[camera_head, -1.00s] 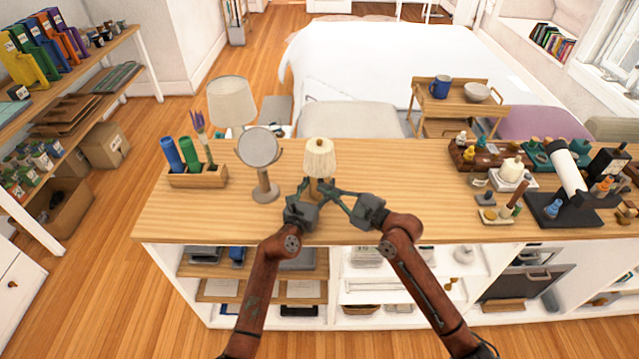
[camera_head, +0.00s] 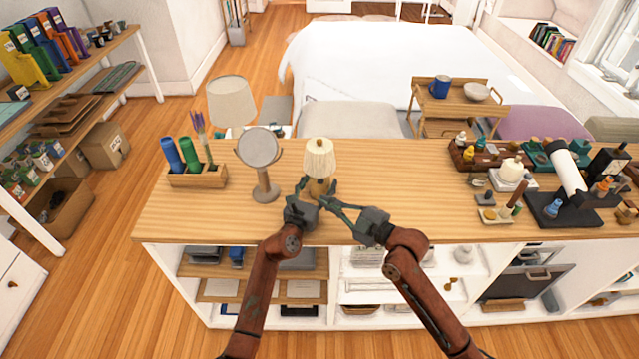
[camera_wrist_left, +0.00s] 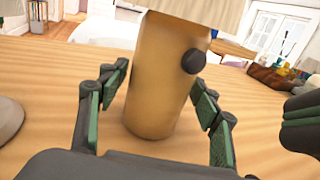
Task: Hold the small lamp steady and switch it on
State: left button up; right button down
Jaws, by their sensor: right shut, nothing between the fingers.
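The small lamp (camera_head: 319,158) stands upright on the wooden counter, with a pleated cream shade and a tan cylindrical base (camera_wrist_left: 160,85). A round black knob (camera_wrist_left: 194,62) sticks out of the base's right side in the left wrist view. My left gripper (camera_head: 318,186) has its fingers on both sides of the base and appears closed on it; exact contact is hard to see. My right gripper (camera_head: 326,201) is shut and empty, its tips just right of and in front of the base. Its fingers show at the left wrist view's right edge (camera_wrist_left: 303,122). I cannot tell if the lamp glows.
A round mirror (camera_head: 258,148) on a stand is close left of the lamp. A wooden holder (camera_head: 198,180) with blue and green cylinders is farther left. A white telescope-like tube (camera_head: 566,172) and trays stand at the right. The counter (camera_head: 400,180) between is clear.

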pick_arm(q)
jog(key=shift+o, duration=0.8)
jog(key=shift+s, duration=0.1)
jog(key=v, duration=1.1)
jog(key=shift+s+a, duration=0.1)
jog(key=shift+s, duration=0.3)
jog(key=shift+f, duration=0.1)
